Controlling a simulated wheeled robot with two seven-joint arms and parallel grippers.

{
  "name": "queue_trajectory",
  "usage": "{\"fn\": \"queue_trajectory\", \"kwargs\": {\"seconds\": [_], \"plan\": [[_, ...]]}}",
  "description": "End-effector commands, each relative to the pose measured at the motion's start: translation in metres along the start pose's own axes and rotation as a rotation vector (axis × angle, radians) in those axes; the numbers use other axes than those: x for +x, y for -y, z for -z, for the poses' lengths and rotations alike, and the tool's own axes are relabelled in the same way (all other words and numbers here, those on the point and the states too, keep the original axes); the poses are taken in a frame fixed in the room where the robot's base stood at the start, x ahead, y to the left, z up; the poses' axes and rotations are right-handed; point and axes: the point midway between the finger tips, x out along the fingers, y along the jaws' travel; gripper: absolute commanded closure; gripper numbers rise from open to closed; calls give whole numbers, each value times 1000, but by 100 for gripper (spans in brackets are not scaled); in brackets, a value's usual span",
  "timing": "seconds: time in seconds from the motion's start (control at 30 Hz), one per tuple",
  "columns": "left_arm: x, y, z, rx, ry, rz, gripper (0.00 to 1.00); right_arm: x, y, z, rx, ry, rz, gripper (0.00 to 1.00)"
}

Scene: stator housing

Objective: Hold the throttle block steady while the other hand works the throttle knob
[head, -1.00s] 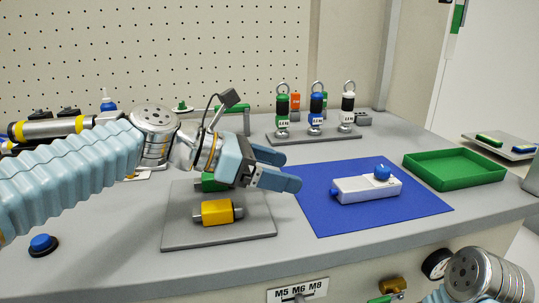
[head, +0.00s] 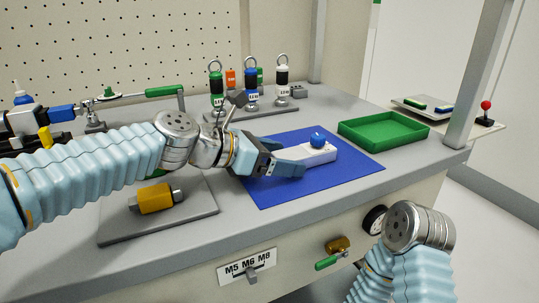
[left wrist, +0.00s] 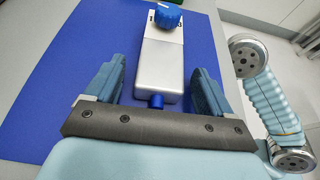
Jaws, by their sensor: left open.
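The throttle block (head: 318,156) is a white-grey box lying on a blue mat (head: 275,192). The blue throttle knob (head: 317,140) sits on its top, toward the far end in the left wrist view (left wrist: 167,15). My left gripper (head: 290,162) is open at the block's near end. In the left wrist view its blue fingers (left wrist: 155,85) stand on either side of the block (left wrist: 160,62), with gaps visible. A short blue stub (left wrist: 156,101) sticks out of the block's near end. My right arm shows at the lower right of the head view, but its gripper is out of sight.
A green tray (head: 383,130) stands right of the mat. A rack with ringed weights (head: 251,88) stands behind. A grey plate (head: 190,222) with a yellow part (head: 155,199) lies to the left. A red-knobbed joystick (head: 486,108) is at the far right.

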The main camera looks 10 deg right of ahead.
Motion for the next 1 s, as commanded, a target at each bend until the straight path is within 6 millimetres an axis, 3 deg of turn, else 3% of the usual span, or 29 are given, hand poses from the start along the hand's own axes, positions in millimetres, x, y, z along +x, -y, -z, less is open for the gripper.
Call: {"fn": "queue_trajectory", "kwargs": {"seconds": [0.2,0.67,1.0], "plan": [[0,0,0,0,0,0,20,0,0,0,0,0,0,57],[0,0,0,0,0,0,91,0,0,0,0,0,0,57],[0,0,0,0,0,0,92,0,0,0,0,0,0,57]]}}
